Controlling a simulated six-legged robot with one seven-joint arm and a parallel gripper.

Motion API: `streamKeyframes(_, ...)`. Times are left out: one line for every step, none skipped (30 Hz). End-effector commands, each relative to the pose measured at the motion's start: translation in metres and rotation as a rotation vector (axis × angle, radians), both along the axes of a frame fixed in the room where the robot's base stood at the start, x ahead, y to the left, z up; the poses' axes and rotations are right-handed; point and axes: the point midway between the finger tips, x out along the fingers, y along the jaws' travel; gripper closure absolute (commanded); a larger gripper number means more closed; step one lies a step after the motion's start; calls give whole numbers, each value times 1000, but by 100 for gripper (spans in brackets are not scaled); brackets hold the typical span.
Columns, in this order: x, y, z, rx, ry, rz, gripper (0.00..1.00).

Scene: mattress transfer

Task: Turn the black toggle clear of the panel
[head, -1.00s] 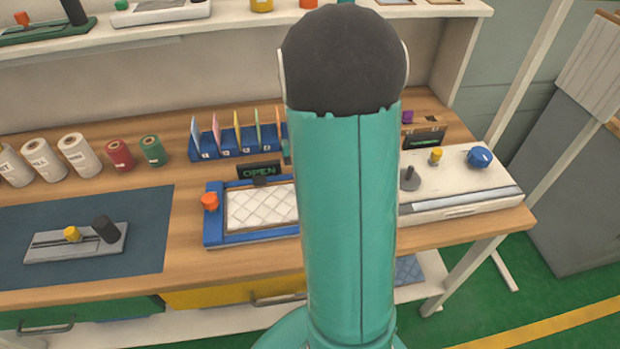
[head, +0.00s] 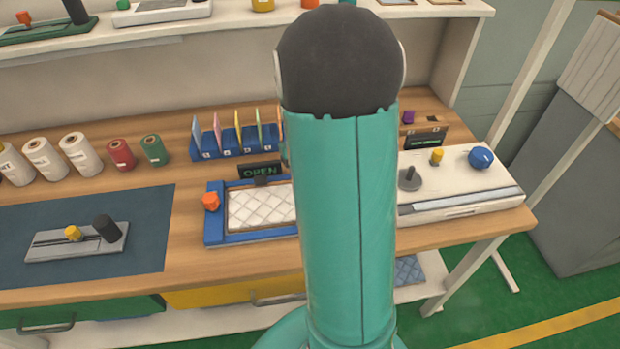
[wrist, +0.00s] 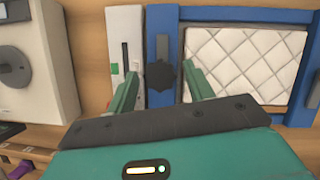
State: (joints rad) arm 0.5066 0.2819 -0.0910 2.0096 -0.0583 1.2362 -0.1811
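The black toggle (wrist: 161,76) is a dark, lobed knob on the blue frame (wrist: 228,15) in the wrist view. A grey bar (wrist: 163,43) lies on the frame in line with it. The white quilted panel (wrist: 240,62) lies inside the frame, to the right of the toggle. My gripper (wrist: 162,70) is open, its two green fingers on either side of the toggle with gaps visible; I cannot tell its height over it. In the head view, the panel (head: 262,207) and blue frame (head: 214,234) show partly; my arm hides their right side and my gripper.
A white strip with a dark slot (wrist: 125,55) lies beside the frame. A white box with a grey knob (wrist: 15,65) stands further left in the wrist view. In the head view, an orange knob (head: 211,201) sits on the frame and an OPEN sign (head: 260,170) stands behind it.

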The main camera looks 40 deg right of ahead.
Motion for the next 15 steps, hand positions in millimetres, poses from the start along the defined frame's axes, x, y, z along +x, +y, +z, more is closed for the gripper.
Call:
streamKeyframes(0, 0, 0, 0, 0, 0, 48)
streamKeyframes(0, 0, 0, 0, 0, 0, 48)
streamKeyframes(0, 0, 0, 0, 0, -1, 48)
streamKeyframes(0, 0, 0, 0, 0, -1, 48)
streamKeyframes(0, 0, 0, 0, 0, -1, 48)
streamKeyframes(0, 0, 0, 0, 0, -1, 48)
streamKeyframes(0, 0, 0, 0, 0, -1, 48)
streamKeyframes(0, 0, 1, 0, 0, -1, 48)
streamKeyframes(1, 0, 2, -1, -1, -1, 48)
streamKeyframes(1, -1, 3, -1, -1, -1, 48)
streamKeyframes(2, -1, 5, -1, -2, -1, 48)
streamKeyframes(4, -2, 9, -1, -3, -1, 48)
streamKeyframes(6, -2, 13, -1, -3, -1, 48)
streamKeyframes(7, -3, 17, -2, -4, -1, 48)
streamKeyframes(10, -4, 23, -2, -4, -1, 48)
